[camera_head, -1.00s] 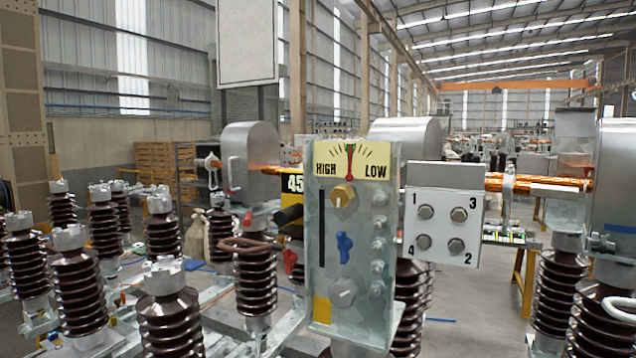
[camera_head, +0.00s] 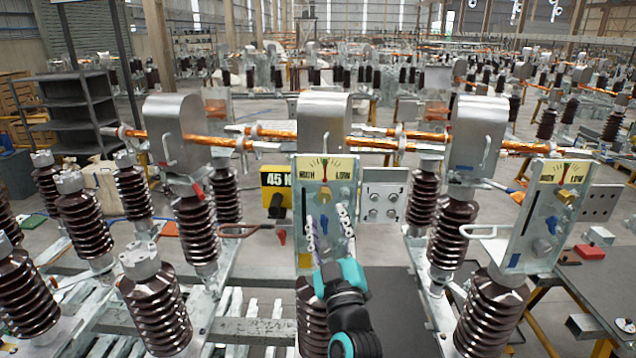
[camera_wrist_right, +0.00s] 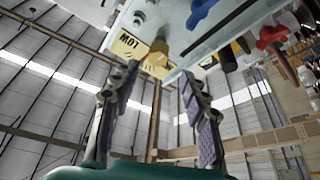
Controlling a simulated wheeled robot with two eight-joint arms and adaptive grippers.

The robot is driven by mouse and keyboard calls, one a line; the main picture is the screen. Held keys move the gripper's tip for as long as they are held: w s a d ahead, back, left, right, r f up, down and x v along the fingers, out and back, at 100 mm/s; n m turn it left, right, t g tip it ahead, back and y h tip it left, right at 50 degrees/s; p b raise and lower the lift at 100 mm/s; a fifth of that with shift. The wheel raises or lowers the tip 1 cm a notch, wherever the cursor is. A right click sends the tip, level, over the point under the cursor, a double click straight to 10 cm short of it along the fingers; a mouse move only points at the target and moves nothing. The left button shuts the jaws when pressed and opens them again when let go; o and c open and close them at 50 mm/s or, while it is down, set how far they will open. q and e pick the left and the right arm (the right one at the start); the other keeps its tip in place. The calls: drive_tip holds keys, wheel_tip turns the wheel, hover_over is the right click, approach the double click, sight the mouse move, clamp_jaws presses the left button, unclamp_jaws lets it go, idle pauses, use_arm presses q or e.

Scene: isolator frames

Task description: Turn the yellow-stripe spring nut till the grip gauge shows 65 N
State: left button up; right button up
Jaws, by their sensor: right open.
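Below the scale is a brass nut (camera_head: 324,193), then a blue lever (camera_head: 324,224). I cannot tell which nut bears a yellow stripe. The grip gauge (camera_head: 277,180) left of the panel reads 45 N. My right gripper (camera_head: 329,221) is open and empty before the panel, hiding part of its lower face. In the right wrist view its two fingers (camera_wrist_right: 158,106) stand apart below the brass nut (camera_wrist_right: 160,50). My left gripper is out of view.
A white plate with several numbered bolts (camera_head: 383,196) is right of the panel. Brown ribbed insulators (camera_head: 156,305) and copper bars (camera_head: 272,134) surround the work. A red lever (camera_head: 281,236) hangs below the gauge.

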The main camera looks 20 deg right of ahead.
sight(324, 199)
drive_tip(key=w, duration=0.1)
drive_tip(key=d, duration=0.1)
drive_tip(key=w, duration=0.1)
drive_tip(key=shift+w+d+r, duration=0.25)
drive_tip(key=shift+w, duration=0.05)
drive_tip(key=x, duration=0.3)
drive_tip(key=a+x, duration=0.1)
drive_tip(key=shift+w+d+r+p, duration=0.1)
drive_tip(key=shift+w+r+p, duration=0.05)
drive_tip(key=shift+w+p, duration=0.25)
drive_tip(key=shift+w+d, duration=0.15)
drive_tip(key=shift+d, duration=0.15)
drive_tip(key=shift+a, duration=0.15)
clamp_jaws()
